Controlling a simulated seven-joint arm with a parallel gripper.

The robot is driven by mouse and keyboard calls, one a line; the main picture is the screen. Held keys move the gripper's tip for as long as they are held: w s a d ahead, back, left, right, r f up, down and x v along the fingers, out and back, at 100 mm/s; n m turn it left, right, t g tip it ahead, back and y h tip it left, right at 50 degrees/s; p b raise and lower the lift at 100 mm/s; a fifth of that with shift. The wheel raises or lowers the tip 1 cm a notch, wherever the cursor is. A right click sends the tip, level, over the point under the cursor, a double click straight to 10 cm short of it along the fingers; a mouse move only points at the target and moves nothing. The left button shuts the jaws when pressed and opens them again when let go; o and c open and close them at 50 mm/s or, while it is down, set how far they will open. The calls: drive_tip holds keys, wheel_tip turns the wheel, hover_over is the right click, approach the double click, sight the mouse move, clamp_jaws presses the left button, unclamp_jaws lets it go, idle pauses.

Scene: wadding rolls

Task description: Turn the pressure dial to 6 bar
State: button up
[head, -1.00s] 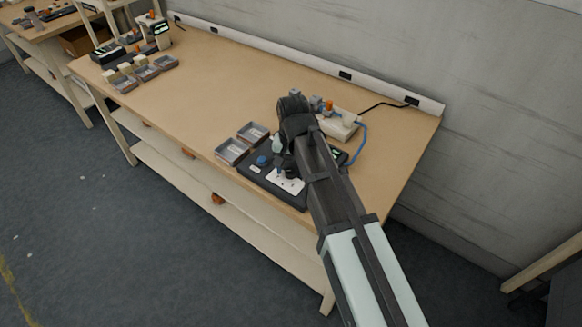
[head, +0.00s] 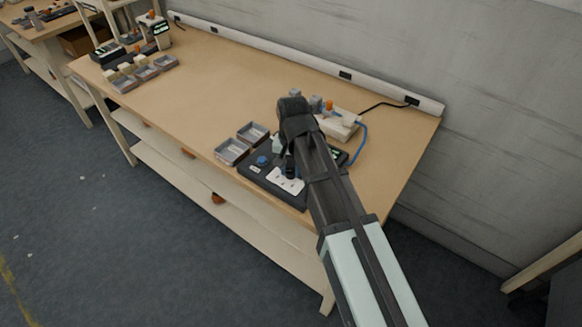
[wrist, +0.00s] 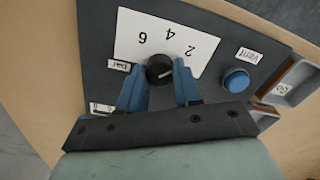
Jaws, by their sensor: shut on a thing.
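The pressure dial (wrist: 159,70) is a small round black knob on a white scale card (wrist: 125,45), which reads 2, 4 and 6 upside down in the wrist view. A pale mark on the knob seems to point right, on the side of the 2; its exact reading is too small to tell. My gripper (wrist: 160,80) has its blue fingertips on either side of the knob, shut on it. In the head view my gripper (head: 288,172) is over the dark control panel (head: 296,204) and hides the dial; the card (head: 285,183) shows beside it.
A blue button (wrist: 236,80) with a "Vent" label sits beside the card. Grey trays (head: 231,151) stand left of the panel. A pale device (head: 340,127) with a blue hose is behind my arm. The middle of the bench (head: 220,85) is clear.

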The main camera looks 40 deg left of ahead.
sight(291, 170)
drive_tip(key=shift+n, duration=0.4)
drive_tip(key=n, duration=1.3)
drive_tip(key=shift+a+n, duration=0.1)
drive_tip(key=shift+n, duration=1.9)
drive_tip(key=o, duration=1)
drive_tip(key=shift+o, duration=0.2)
wheel_tip(291, 170, up, 14)
drive_tip(key=shift+w, duration=0.15)
